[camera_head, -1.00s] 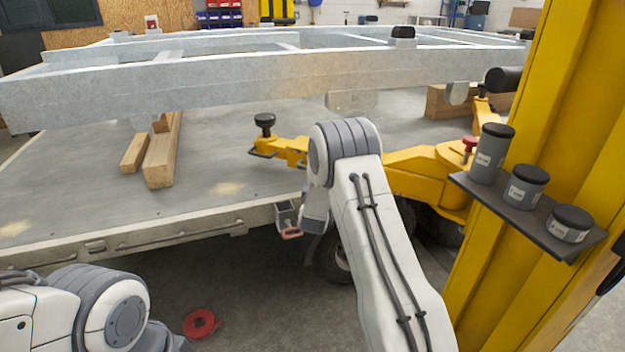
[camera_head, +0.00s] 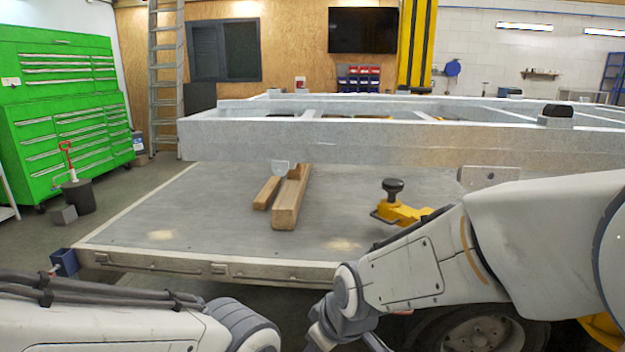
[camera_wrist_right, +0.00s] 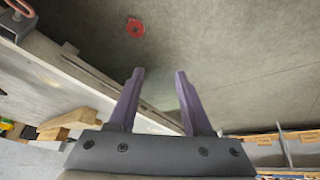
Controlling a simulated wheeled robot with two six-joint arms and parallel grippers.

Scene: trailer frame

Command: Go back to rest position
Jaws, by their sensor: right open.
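My right arm (camera_head: 400,270) comes in from the right in the head view, bent in front of the trailer deck, with its wrist low at the bottom middle. In the right wrist view my right gripper (camera_wrist_right: 159,75) is open, its two purple fingers apart with nothing between them. It hangs over bare floor beside the deck edge. My left arm (camera_head: 110,318) lies across the bottom left of the head view. Its gripper is out of view.
The trailer deck (camera_head: 200,215) carries two wooden beams (camera_head: 290,197) under a grey steel frame (camera_head: 310,140). A yellow support arm with a black knob (camera_head: 393,187) is near my right arm. Green tool cabinets (camera_head: 65,110) stand at left.

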